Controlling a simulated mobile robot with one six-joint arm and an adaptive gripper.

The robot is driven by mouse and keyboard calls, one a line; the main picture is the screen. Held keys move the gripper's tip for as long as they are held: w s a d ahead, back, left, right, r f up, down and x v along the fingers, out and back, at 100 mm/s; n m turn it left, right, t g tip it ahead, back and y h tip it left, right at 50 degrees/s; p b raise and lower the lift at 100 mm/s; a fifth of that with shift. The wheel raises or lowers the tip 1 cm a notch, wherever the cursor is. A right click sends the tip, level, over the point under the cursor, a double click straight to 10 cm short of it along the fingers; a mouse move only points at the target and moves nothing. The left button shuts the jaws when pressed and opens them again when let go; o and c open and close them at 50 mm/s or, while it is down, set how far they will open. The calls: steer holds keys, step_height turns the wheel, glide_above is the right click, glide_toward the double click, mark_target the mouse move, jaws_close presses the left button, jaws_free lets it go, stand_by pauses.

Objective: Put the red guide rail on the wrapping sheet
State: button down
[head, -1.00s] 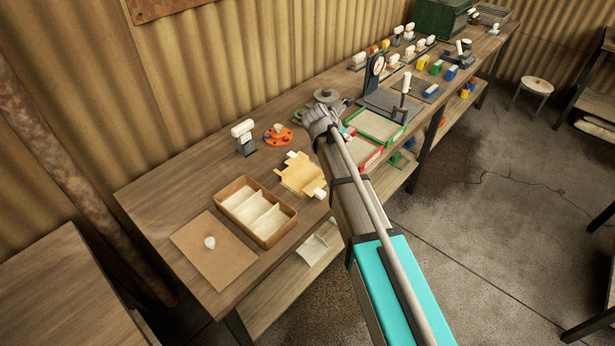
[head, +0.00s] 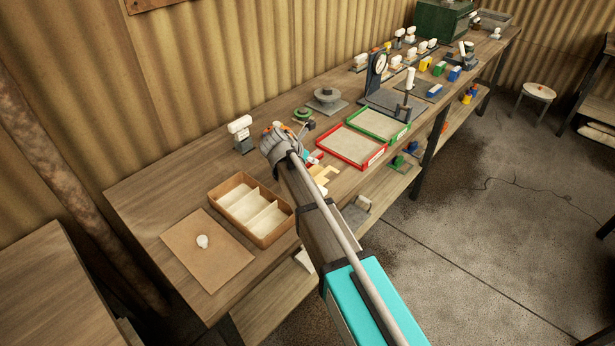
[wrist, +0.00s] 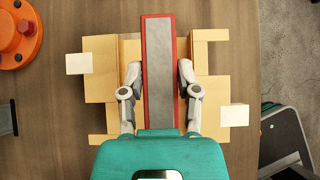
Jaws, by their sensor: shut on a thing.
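The red guide rail (wrist: 158,95), a long bar with red edges and a grey face, lies lengthwise between the fingers of my gripper (wrist: 159,75) in the wrist view. My gripper is shut on it.
An orange flanged part (wrist: 18,35) stands left of the sheet. A red tray (head: 352,146) and a green tray (head: 379,124) lie farther along the bench.

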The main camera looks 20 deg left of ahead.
steer(key=shift+s+a+f, duration=0.15)
steer(key=shift+a+f, duration=0.05)
steer(key=shift+f, duration=0.05)
steer(key=shift+s+a+f+b, duration=0.3)
steer(key=shift+a+f+b, duration=0.05)
steer(key=shift+f+b, duration=1.7)
steer(key=shift+b, duration=0.1)
steer(key=shift+f, duration=0.1)
steer(key=shift+c, duration=1.6)
jaws_free()
steer(key=shift+r, duration=0.2)
